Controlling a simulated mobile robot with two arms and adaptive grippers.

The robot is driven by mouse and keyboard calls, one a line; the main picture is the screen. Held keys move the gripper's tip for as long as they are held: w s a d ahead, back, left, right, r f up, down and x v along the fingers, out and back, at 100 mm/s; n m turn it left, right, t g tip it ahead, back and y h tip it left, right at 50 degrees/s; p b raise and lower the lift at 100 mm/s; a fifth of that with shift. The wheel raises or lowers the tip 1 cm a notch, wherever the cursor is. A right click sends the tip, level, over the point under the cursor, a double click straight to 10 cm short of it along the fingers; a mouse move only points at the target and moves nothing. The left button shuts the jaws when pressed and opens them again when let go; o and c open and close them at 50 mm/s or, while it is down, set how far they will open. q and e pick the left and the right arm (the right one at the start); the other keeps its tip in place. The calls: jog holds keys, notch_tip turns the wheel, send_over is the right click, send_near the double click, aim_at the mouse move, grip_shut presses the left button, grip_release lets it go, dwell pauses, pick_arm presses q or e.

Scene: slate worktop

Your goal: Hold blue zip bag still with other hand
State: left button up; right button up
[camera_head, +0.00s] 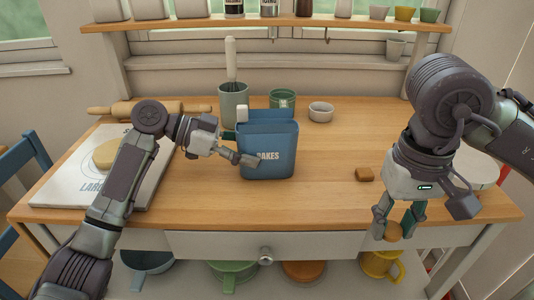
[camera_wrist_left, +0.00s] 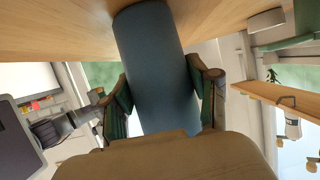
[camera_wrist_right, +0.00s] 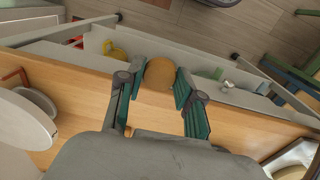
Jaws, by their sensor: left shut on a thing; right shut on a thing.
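The blue zip bag (camera_head: 268,150), with white lettering on its front, stands upright on the worktop with its top open. My left gripper (camera_head: 240,148) is shut on the bag's left side; the left wrist view shows the blue bag (camera_wrist_left: 155,65) between the two green-padded fingers (camera_wrist_left: 163,98). My right gripper (camera_head: 398,222) is shut on a small round brown piece (camera_head: 394,232) near the table's front edge, apart from the bag. The right wrist view shows the brown piece (camera_wrist_right: 160,74) between the fingertips. A similar brown piece (camera_head: 365,174) lies on the wood right of the bag.
A green pot with a whisk (camera_head: 233,104), a green tin (camera_head: 282,99) and a small white bowl (camera_head: 320,112) stand behind the bag. A white board (camera_head: 75,182) with a round yellowish item (camera_head: 107,154) lies left. Wood between bag and right gripper is mostly clear.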

notch_tip(320, 180, up, 14)
dwell(1.3)
jog(key=shift+w, duration=0.1)
jog(key=w+a, duration=1.9)
jog(key=w, duration=0.2)
jog(key=shift+w+a, duration=0.3)
jog(key=shift+a, duration=0.05)
dwell(1.5)
dwell(0.5)
jog(key=shift+f, duration=2.55)
jog(key=o, duration=0.9)
jog(key=shift+c, duration=0.2)
jog(key=shift+r, duration=0.1)
